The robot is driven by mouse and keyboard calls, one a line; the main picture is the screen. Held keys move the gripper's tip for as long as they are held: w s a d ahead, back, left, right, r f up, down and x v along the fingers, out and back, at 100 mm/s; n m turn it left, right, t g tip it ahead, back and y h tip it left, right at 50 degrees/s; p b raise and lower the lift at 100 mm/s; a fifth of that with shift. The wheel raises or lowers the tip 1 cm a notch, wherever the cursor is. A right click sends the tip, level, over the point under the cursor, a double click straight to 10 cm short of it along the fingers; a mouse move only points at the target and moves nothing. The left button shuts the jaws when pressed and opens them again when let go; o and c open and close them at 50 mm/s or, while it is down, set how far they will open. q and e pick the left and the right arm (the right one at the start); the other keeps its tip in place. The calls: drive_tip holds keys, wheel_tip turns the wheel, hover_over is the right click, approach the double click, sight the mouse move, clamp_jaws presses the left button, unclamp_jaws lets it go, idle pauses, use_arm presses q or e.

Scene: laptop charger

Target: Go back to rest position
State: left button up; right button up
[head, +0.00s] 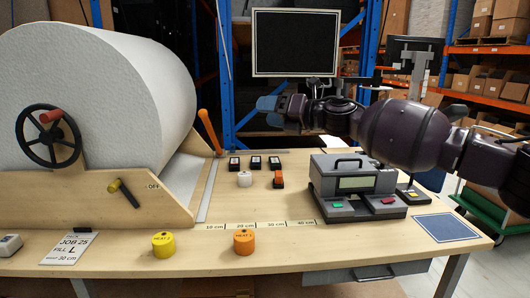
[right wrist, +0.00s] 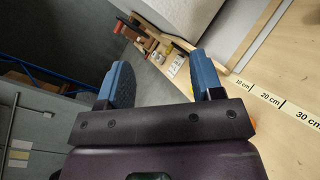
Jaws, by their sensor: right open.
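My right arm comes in from the right in the head view, raised above the bench. My right gripper (head: 268,104) is above the back part of the table, in front of the blue rack post. In the right wrist view its two blue fingers (right wrist: 163,82) stand wide apart with nothing between them. It is open and touches nothing that I can see. My left gripper is not in the head view.
The wooden bench (head: 150,262) carries a large white roll (head: 110,80), a grey sealing machine (head: 355,185), a yellow knob (head: 163,244), an orange knob (head: 244,242) and a job card (head: 70,248). A dark monitor (head: 294,42) stands behind. The front middle of the bench is mostly clear.

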drive_tip(key=s+a+f+m+t, duration=0.3)
drive_tip(key=s+f+m+t, duration=0.15)
drive_tip(key=f+m, duration=0.75)
drive_tip(key=s+d+f+m+t+h, duration=0.2)
drive_tip(key=s+d+f+m, duration=0.1)
drive_tip(key=f+m, duration=0.35)
drive_tip(key=s+d+f+m+t+h, duration=0.1)
drive_tip(key=s+d+f+m+h, duration=0.3)
drive_tip(key=m, duration=0.3)
drive_tip(key=s+d+f+m+g+h, duration=0.1)
drive_tip(key=s+d+f+m+h, duration=0.2)
drive_tip(key=s+d+f, duration=0.4)
drive_tip(key=s+d+f+m+g+h+b, duration=0.1)
drive_tip(key=s+d+f+m, duration=0.5)
drive_tip(key=s+f, duration=0.9)
drive_tip(key=s+d+f+m+g+h, duration=0.2)
drive_tip(key=s+d+f+m+h, duration=0.3)
drive_tip(key=s+d+f, duration=0.4)
wheel_tip(320, 180, down, 3)
drive_tip(key=s, duration=0.2)
drive_tip(key=shift+s+h+b, duration=0.4)
drive_tip(key=shift+a, duration=0.1)
